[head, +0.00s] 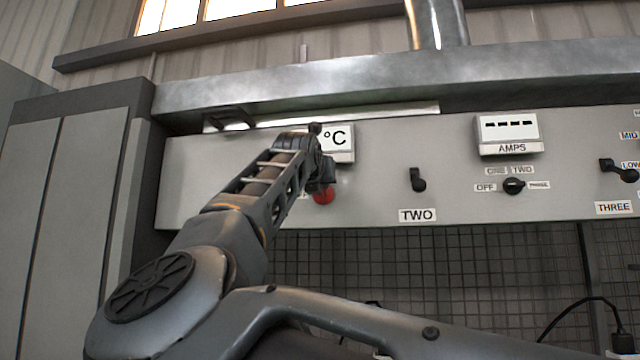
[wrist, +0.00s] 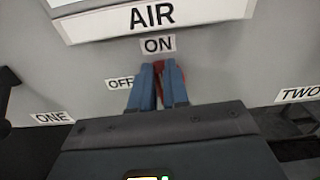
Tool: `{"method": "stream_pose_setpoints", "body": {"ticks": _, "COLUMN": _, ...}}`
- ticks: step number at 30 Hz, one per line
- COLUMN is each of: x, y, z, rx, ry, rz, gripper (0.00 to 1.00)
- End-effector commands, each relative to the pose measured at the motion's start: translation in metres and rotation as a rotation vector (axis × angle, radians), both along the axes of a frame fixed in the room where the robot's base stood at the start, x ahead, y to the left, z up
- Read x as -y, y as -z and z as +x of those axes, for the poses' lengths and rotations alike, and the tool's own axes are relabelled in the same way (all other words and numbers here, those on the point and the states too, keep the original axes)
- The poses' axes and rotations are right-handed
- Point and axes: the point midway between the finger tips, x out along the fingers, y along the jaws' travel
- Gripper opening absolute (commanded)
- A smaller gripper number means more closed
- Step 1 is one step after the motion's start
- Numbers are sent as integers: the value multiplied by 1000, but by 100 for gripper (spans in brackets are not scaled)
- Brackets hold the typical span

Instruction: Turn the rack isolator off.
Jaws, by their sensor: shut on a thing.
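The rack isolator is a red rotary handle (head: 324,196) on the grey panel, below the display marked °C. In the wrist view, red parts of the handle (wrist: 159,66) show between and beside my blue fingertips, just under the ON label (wrist: 158,45). The OFF label (wrist: 120,82) is to the left of the fingers. My gripper (wrist: 159,75) is shut on the handle, and its fingers point up toward ON. Most of the handle is hidden by the fingers, so its exact angle is hard to tell. In the head view my gripper (head: 325,178) is largely hidden by my arm.
A black switch (head: 418,180) above the TWO label is to the right. Further right are the AMPS meter (head: 509,133), a selector dial (head: 514,186) and a black switch (head: 618,171) above THREE. The wrist view shows the ONE label (wrist: 52,118) at left. Wire mesh lies below the panel.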

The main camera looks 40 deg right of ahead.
Motion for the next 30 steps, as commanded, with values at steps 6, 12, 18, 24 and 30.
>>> {"method": "stream_pose_setpoints", "body": {"ticks": 6, "x": -2, "y": 4, "z": 3, "rx": -99, "ry": -1, "rz": -77, "gripper": 0}}
{"method": "stream_pose_setpoints", "body": {"ticks": 12, "x": -5, "y": 6, "z": 6, "rx": -237, "ry": -1, "rz": -186, "gripper": 0}}
{"method": "stream_pose_setpoints", "body": {"ticks": 18, "x": -8, "y": 8, "z": 9, "rx": -388, "ry": -2, "rz": -303, "gripper": 0}}
{"method": "stream_pose_setpoints", "body": {"ticks": 24, "x": -10, "y": 10, "z": 12, "rx": -537, "ry": -2, "rz": -421, "gripper": 0}}
{"method": "stream_pose_setpoints", "body": {"ticks": 30, "x": -12, "y": 14, "z": 15, "rx": -687, "ry": -1, "rz": -538, "gripper": 0}}
